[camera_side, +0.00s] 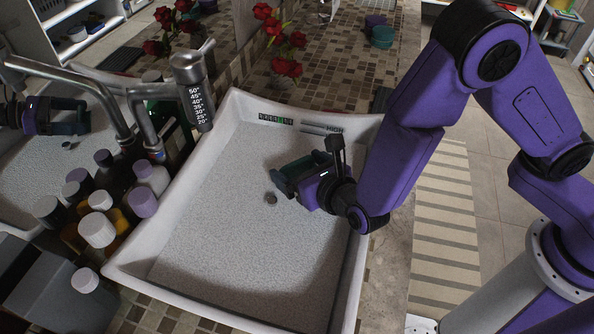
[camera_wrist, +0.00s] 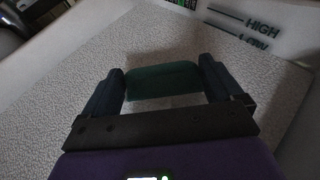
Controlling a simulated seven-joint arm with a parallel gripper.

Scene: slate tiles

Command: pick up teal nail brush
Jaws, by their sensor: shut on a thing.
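The teal nail brush (camera_wrist: 163,82) shows as a dark teal block between the two fingers of my gripper (camera_wrist: 162,70) in the wrist view. Both fingers touch its ends, so the gripper is shut on it. In the side view my gripper (camera_side: 297,174) is inside the white sink, toward its back right, and the brush is hard to tell from the dark fingers there. I cannot tell how far the brush is above the sink floor.
The sink (camera_side: 220,205) has a speckled floor with a drain (camera_side: 271,198) and raised walls. Several bottles (camera_side: 97,230) and a faucet (camera_side: 188,72) stand along its left side. Red roses (camera_side: 287,68) are behind it. Most of the sink floor is clear.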

